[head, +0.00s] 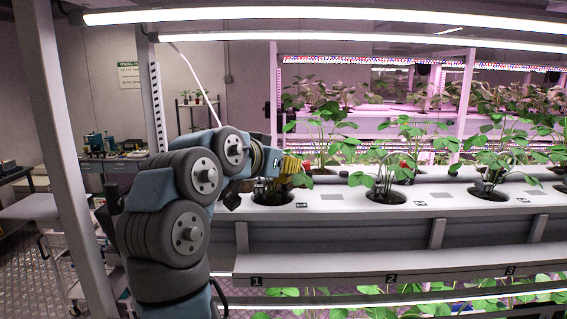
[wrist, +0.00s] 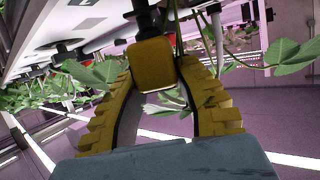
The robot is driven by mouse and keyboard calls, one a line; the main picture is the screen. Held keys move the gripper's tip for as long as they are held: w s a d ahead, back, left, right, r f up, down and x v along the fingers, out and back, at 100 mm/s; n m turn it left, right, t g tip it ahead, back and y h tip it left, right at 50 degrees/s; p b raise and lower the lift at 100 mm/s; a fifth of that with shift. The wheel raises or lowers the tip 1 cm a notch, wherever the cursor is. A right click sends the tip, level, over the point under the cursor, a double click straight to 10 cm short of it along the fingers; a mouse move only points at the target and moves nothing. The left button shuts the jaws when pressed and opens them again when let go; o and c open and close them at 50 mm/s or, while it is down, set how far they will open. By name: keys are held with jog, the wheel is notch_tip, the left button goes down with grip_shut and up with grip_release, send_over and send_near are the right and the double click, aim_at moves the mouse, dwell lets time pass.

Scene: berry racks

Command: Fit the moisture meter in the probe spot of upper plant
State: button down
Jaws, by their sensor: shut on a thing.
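My gripper (wrist: 164,72) has its two ribbed yellow fingers shut on the moisture meter (wrist: 153,62), a yellow block with a dark part at its far end. In the head view my gripper (head: 292,165) is at the first upper pot (head: 272,199), at the left end of the white upper channel (head: 330,208). The upper plant (head: 325,140) has its leaves and stems right beside the fingers. The meter cannot be made out clearly in the head view. The probe spot and the meter's tip are hidden there, so I cannot tell whether the tip touches the soil.
More potted plants stand along the channel, one in a second pot (head: 386,197) and one in a third pot (head: 487,193). A lower shelf edge (head: 390,270) has number tags, with more leaves below. A rack post (head: 68,160) and a cart (head: 80,250) are on the left.

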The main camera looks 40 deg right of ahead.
jog(key=shift+f+b, duration=0.55)
jog(key=shift+f, duration=0.5)
jog(key=shift+c, duration=1.6)
grip_release()
jog(key=shift+r, duration=0.15)
jog(key=shift+r+p, duration=0.35)
jog(key=shift+r, duration=2.55)
